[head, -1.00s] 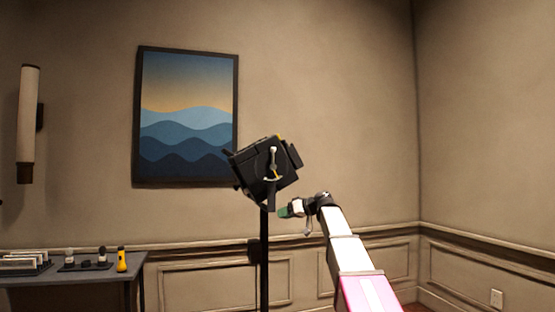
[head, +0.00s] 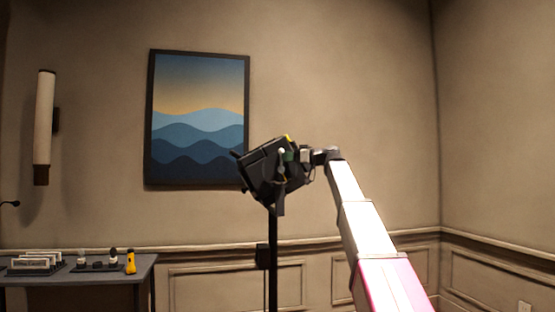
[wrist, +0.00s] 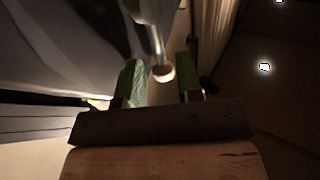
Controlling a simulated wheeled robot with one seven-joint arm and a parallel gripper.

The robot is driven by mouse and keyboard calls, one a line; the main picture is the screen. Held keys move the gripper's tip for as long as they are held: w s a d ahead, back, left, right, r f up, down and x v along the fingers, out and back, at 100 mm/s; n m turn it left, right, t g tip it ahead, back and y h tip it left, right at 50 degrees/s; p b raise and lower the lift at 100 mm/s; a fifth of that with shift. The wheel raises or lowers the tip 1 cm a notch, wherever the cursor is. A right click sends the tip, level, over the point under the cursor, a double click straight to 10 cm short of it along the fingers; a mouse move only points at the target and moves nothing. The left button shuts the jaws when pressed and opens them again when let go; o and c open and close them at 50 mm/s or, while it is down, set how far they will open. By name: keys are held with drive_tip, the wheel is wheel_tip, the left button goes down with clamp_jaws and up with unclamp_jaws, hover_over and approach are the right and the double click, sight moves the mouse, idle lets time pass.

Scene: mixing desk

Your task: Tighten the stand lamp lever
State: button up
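The stand lamp (head: 262,172) is a black box-shaped head on a thin black pole, tilted, in the middle of the head view. Its lever (head: 281,165) is a light rod with a round knob on the side of the head facing me. In the wrist view the lever's knob (wrist: 163,73) lies between the two green fingertips. My gripper (wrist: 160,82) is open, with a visible gap between each finger and the knob. In the head view my gripper (head: 292,157) is right at the lamp's side, and its fingers partly cover the lever.
A grey desk (head: 143,264) at the lower left holds several small items and a yellow flashlight (head: 130,262). A framed wave picture (head: 197,120) and a wall light (head: 44,125) hang on the back wall. The floor space right of the lamp looks clear.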

sight(277, 157)
drive_tip(key=shift+x, duration=2.65)
clamp_jaws()
